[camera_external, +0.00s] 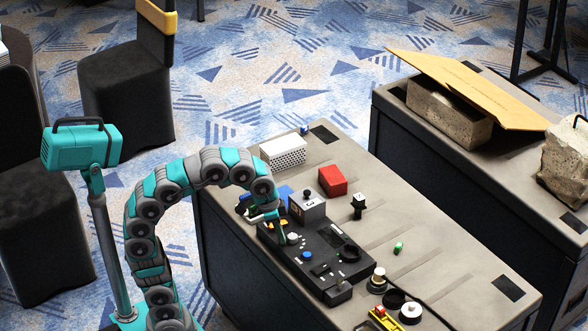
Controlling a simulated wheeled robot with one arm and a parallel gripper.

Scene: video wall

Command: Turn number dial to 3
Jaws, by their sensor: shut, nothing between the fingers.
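A black control panel (318,262) lies on the grey table, with several knobs and buttons on its top. A small grey box (308,207) with a black knob on top and a dark mark on its front, perhaps a number, stands at the panel's far edge. A white round knob (292,238) sits on the panel's left part. I cannot tell which of these is the number dial, nor its setting. My gripper (281,238) is shut and empty, pointing down at the panel's left part beside the white knob. I cannot tell whether it touches anything.
A white perforated box (283,151), a red block (332,181) and a black switch (358,206) stand behind the panel. A green piece (398,248) lies to the right. Round parts (377,281) and a yellow item (383,319) are near the front. The table's right part is mostly clear.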

